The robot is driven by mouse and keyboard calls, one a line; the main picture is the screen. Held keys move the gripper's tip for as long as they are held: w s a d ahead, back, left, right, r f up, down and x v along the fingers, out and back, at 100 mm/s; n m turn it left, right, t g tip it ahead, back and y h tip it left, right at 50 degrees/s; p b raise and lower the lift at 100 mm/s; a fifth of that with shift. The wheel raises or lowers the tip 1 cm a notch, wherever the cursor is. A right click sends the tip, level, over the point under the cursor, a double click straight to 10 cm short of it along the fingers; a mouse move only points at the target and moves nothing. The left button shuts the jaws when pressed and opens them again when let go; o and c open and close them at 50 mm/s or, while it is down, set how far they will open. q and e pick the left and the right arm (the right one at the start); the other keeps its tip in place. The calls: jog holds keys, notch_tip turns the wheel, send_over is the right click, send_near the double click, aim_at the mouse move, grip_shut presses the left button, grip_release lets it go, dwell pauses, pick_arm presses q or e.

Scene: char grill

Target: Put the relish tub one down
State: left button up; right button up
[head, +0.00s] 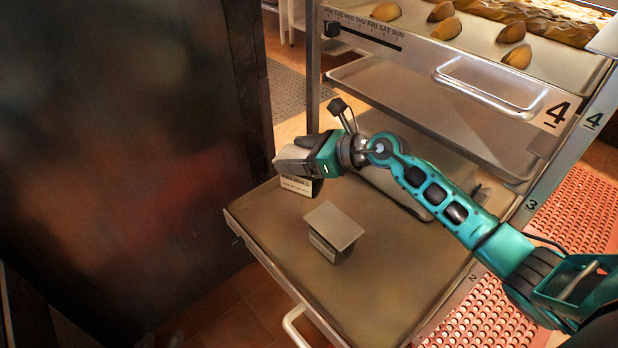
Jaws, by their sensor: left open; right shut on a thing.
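My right gripper (294,160) reaches in from the right and is shut on a small tub (300,186) with a pale label. It holds the tub over the far left part of a pulled-out shelf (285,235). I cannot tell whether the tub's base touches that shelf, and its label is too small to read. The gripper covers most of its top. A second tub (334,231) with a flat grey lid stands on the same shelf, nearer and to the right. My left gripper is not in view.
Above is a rack tray (500,90) marked 4, and a top tray (470,45) with several brown wedges (444,28). A rack post (313,65) stands behind the gripper. A dark panel (130,170) fills the left. The shelf's front is clear.

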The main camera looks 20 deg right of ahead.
notch_tip(320, 180, down, 6)
jog(key=shift+r+b, duration=0.15)
jog(key=shift+b, duration=0.95)
jog(key=shift+f, duration=0.25)
jog(key=o, duration=1.3)
jog(key=shift+r, duration=0.2)
jog(key=p+v, duration=0.1)
jog(key=v, duration=0.6)
jog(key=shift+s+d+p, duration=0.15)
jog(key=shift+p, duration=0.15)
